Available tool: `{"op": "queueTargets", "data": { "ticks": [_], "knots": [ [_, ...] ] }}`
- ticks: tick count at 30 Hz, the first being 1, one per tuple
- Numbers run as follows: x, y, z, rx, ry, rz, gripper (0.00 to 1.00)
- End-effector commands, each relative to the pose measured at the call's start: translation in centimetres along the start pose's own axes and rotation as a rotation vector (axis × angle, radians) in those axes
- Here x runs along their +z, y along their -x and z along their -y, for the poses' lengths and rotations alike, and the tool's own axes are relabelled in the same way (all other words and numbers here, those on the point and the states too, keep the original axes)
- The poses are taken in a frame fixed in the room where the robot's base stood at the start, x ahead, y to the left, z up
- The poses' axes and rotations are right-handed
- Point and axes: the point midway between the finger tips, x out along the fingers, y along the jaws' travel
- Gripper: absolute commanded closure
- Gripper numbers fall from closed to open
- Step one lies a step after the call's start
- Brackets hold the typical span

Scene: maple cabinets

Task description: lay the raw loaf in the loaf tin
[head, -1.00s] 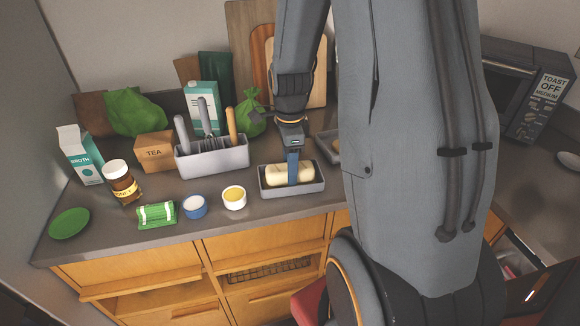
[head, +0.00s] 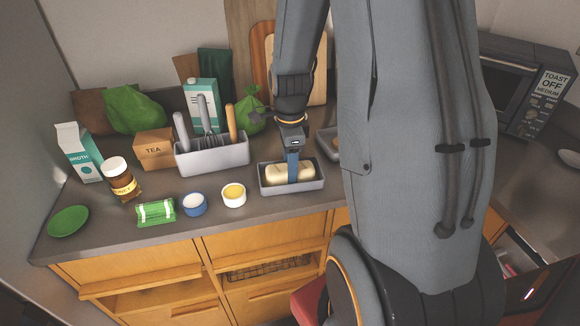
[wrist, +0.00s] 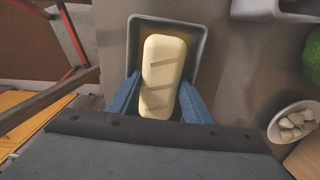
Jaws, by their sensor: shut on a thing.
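The raw loaf (head: 306,172) is pale with slash marks on top. It lies lengthwise within the walls of the grey loaf tin (head: 292,189) on the counter. In the wrist view the loaf (wrist: 163,75) lies inside the tin's rim (wrist: 203,50), with its near end between my blue fingers. My gripper (head: 292,178) points down over the tin and is shut on the loaf; in the wrist view the fingers (wrist: 160,100) press on both sides. Whether the loaf's underside touches the tin floor is hidden.
A white cup (head: 233,195) and a blue cup (head: 194,204) stand left of the tin. A grey utensil holder (head: 213,158) is behind them. Another grey dish (head: 329,143) is behind the tin, partly hidden by my arm. The counter's front edge is close below the tin.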

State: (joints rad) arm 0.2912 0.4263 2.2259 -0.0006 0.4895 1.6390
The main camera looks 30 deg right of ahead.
Motion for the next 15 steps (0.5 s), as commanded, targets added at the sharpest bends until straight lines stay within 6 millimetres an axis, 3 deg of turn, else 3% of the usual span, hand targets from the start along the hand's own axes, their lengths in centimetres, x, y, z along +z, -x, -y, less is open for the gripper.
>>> {"op": "queueTargets", "data": {
  "ticks": [3, 4, 7, 15],
  "knots": [
    [0.00, 0.02, 0.01, 0.000, 0.000, 0.000, 0.86],
    [0.00, 0.02, 0.01, 0.000, 0.000, 0.000, 0.53],
    [0.00, 0.02, 0.01, 0.000, 0.000, 0.000, 0.36],
    [0.00, 0.12, 0.02, -0.001, 0.000, 0.000, 0.33]
  ]
}}
